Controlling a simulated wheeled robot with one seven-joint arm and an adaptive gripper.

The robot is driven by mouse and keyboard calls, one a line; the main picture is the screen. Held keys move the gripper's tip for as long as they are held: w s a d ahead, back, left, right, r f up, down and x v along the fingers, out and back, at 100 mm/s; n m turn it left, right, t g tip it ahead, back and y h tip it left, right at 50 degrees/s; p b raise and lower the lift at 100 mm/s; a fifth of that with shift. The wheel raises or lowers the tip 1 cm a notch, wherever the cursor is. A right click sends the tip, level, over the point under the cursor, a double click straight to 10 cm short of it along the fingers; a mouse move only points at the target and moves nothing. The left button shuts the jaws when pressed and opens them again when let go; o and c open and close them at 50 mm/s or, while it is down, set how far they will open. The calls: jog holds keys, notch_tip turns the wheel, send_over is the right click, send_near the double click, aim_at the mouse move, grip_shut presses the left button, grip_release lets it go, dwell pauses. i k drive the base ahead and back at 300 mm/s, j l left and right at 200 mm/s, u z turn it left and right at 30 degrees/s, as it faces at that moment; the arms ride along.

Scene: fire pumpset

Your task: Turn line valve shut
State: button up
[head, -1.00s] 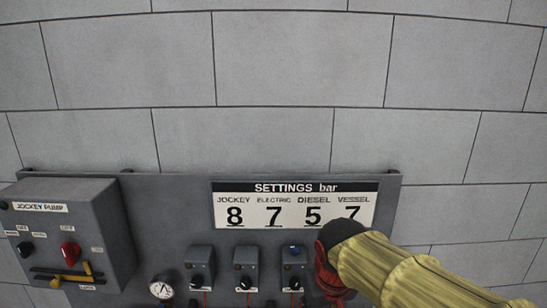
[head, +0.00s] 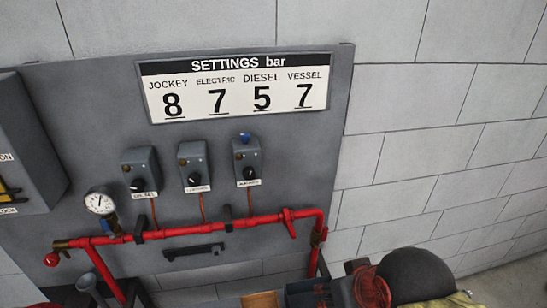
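A red pipe (head: 190,229) runs across the lower part of the grey panel. A red handle (head: 289,223) sits across this pipe near its right end; it may be the line valve, but I see no label on it.
A settings sign (head: 238,88) reads 8, 7, 5, 7. Below it are three grey switch boxes (head: 193,166) and a round gauge (head: 100,202). A grey control box (head: 25,150) juts out at left. Bare block wall (head: 430,150) is right of the panel.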

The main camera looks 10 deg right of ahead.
aim_at(325, 231)
jog(key=k+l+z, duration=0.1)
jog(key=l, duration=0.25)
jog(key=k+l+z, duration=0.1)
jog(key=l, duration=0.25)
jog(key=k+l+z, duration=0.1)
jog(key=l, duration=0.5)
jog(key=i+l+z, duration=0.15)
jog(key=k+l, duration=0.05)
jog(key=l, duration=0.05)
